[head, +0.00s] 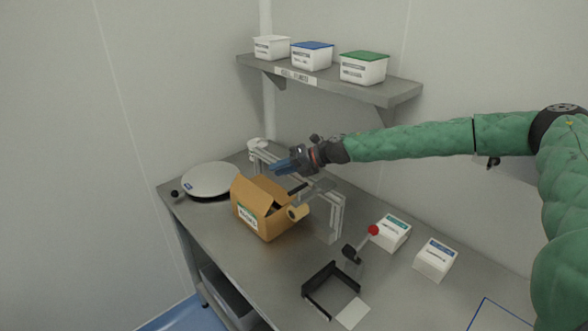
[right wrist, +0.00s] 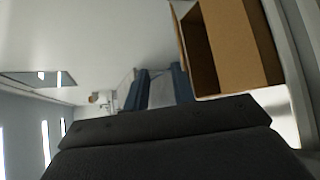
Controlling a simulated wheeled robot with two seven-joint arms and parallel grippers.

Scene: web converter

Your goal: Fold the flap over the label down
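An open brown cardboard box (head: 270,222) stands on the steel table, with a white and green label (head: 248,218) on its left-facing side. A flap (head: 248,194) rises above the label side and stands up. My right gripper (head: 277,168), with blue fingers, is above the far side of the box, apart from that flap. In the right wrist view, its two blue fingers (right wrist: 160,88) are apart with nothing seen between them, and the open box (right wrist: 236,50) is at the upper right. My left gripper is not in view.
A metal frame (head: 335,215) stands behind and right of the box, with a tan roll (head: 298,212) close by. A round steel plate (head: 209,180) lies left. A red-knobbed lever (head: 373,230), black holder (head: 318,288) and two white cartons (head: 391,232) (head: 435,260) are right. A shelf (head: 380,90) hangs above.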

